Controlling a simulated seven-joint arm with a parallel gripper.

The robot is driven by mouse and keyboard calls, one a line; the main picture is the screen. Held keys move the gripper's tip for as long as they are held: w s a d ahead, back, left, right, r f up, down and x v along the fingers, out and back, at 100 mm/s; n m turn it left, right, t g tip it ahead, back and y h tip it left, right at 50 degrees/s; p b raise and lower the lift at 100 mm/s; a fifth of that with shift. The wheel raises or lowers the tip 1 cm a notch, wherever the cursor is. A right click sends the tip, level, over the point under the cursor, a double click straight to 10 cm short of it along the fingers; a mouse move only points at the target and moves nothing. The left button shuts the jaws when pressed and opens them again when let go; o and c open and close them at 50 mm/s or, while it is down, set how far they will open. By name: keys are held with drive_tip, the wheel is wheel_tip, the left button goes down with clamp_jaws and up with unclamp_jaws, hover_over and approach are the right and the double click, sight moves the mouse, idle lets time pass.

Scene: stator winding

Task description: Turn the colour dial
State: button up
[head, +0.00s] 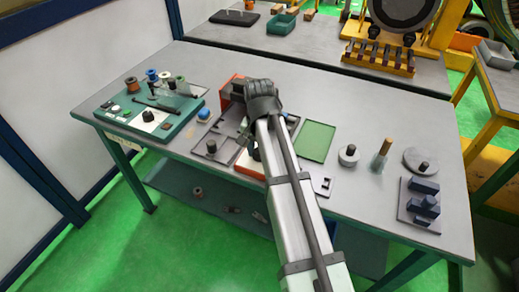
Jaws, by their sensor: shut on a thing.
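No dial with clear colour marks can be made out. My gripper (248,92) is over the orange-red panel (228,100) in the middle of the table, seen from behind. The wrist and arm cover its fingertips and much of the panel. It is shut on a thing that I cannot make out. A black knob stands on a white plate (149,122) of the green board (120,127) at the left, apart from my gripper. I cannot tell if this knob is the colour dial.
Spools and small parts stand on the green board. Farther right are a round weight (349,155), a wooden-handled tool (381,154) and a block fixture (420,205).

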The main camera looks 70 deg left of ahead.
drive_tip(key=shift+m, duration=0.3)
drive_tip(key=o, duration=1.1)
drive_tip(key=shift+c, duration=0.2)
wheel_tip(320, 180, up, 14)
drive_tip(key=shift+f, duration=0.1)
idle(0.5)
